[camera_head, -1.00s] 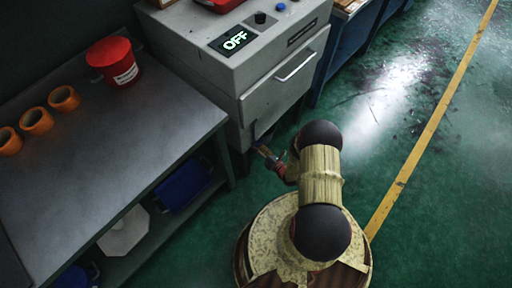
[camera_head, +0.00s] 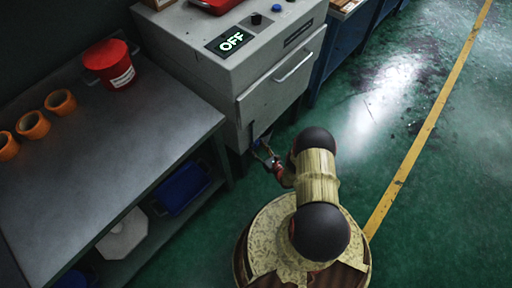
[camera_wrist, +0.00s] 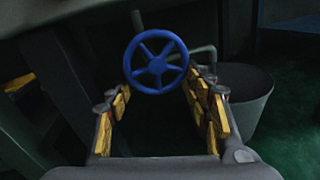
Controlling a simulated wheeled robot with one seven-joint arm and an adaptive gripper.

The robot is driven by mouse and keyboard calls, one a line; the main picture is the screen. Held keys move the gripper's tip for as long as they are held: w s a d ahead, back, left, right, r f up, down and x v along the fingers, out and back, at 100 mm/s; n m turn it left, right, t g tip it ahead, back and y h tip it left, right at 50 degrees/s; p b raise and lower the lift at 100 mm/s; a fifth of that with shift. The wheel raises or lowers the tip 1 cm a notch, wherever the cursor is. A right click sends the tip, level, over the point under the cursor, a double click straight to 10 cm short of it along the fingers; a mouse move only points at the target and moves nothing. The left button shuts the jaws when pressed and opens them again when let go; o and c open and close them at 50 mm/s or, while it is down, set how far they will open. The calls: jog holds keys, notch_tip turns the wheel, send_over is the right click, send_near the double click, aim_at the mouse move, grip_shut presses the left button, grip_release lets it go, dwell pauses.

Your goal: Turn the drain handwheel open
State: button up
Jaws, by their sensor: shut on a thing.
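The drain handwheel (camera_wrist: 157,65) is a blue spoked wheel, upright and facing me at the upper middle of the wrist view. My gripper (camera_wrist: 158,84) has a finger on each side of the wheel and is shut on its rim. In the head view my gripper (camera_head: 265,158) is low at the front of the grey machine (camera_head: 262,105), under its drawer handle. Only a small blue patch of the wheel shows there. The exact finger contact is too dark to see.
The machine's display (camera_head: 230,41) reads OFF. A grey bucket (camera_wrist: 246,98) stands right of the wheel in the wrist view. A metal bench (camera_head: 110,140) with a red bucket (camera_head: 109,64) and orange rings is on the left. Green floor on the right is open.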

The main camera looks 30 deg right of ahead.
jog(key=shift+w+a+r, duration=0.15)
jog(key=shift+a, duration=0.05)
dwell(0.3)
jog(key=o, duration=1)
jog(key=shift+a, duration=0.1)
jog(key=shift+s+d, duration=0.25)
jog(key=shift+s, duration=0.3)
jog(key=s, duration=0.3)
jog(key=s+d, duration=0.1)
jog(key=s, duration=0.7)
jog(key=shift+d, duration=0.3)
